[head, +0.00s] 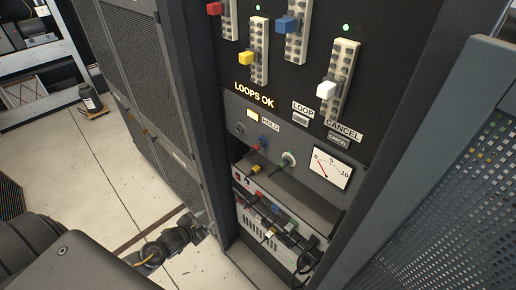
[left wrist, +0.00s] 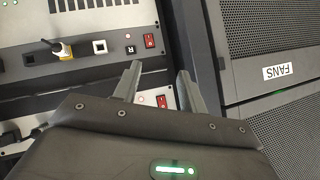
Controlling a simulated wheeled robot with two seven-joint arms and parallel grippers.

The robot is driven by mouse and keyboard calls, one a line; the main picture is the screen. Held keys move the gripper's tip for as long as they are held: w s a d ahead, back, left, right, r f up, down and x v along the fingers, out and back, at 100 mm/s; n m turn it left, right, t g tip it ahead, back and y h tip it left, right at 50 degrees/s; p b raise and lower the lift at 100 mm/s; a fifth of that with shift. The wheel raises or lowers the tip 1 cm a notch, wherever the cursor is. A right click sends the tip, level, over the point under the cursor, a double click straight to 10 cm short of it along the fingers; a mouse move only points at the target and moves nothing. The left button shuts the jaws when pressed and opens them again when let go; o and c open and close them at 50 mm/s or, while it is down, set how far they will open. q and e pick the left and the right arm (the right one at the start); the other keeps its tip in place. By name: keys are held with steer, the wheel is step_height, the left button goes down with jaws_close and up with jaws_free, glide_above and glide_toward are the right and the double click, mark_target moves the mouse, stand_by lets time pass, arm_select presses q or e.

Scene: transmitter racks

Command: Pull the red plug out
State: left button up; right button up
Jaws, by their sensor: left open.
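A small red piece (head: 258,147) shows on the grey panel in the head view, but I cannot tell whether it is the red plug or a knob. Below it, a yellow plug (head: 256,169) sits in a unit's front; the yellow plug also shows in the left wrist view (left wrist: 62,50). I make out no clear red plug in the left wrist view. My left gripper (head: 206,226) is just left of the rack's lower units. In the left wrist view my left gripper (left wrist: 160,86) is open and empty, its fingers in front of the units' edge by red rocker switches (left wrist: 149,40).
A lower unit (head: 262,234) has several plugs and dark cables (head: 304,258). Slider knobs in red, yellow, blue and white stand above. A perforated grey door (head: 440,200) bounds the right. A mesh cabinet (head: 140,70) stands left. The floor (head: 70,150) is mostly clear.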

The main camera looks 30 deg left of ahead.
arm_select(q)
steer(key=w+d+r+m+t+h, duration=0.1)
steer(key=w+d+r+t, duration=0.15)
steer(key=r, duration=0.65)
steer(key=w+d+r+m+t+h, duration=0.1)
steer(key=w+d+r+h, duration=0.15)
steer(key=r, duration=0.55)
steer(key=t+h, duration=0.3)
glide_toward(251, 152)
steer(key=shift+w+d+r+g+y, duration=0.15)
steer(key=shift+w+d+g+y, duration=0.1)
steer(key=shift+w, duration=0.35)
steer(key=shift+w, duration=0.1)
steer(key=x, duration=0.6)
steer(key=shift+w+d+r, duration=0.1)
steer(key=shift+w+d, duration=0.05)
steer(key=shift+w, duration=0.25)
steer(key=shift+x, duration=1)
steer(key=shift+p, duration=0.5)
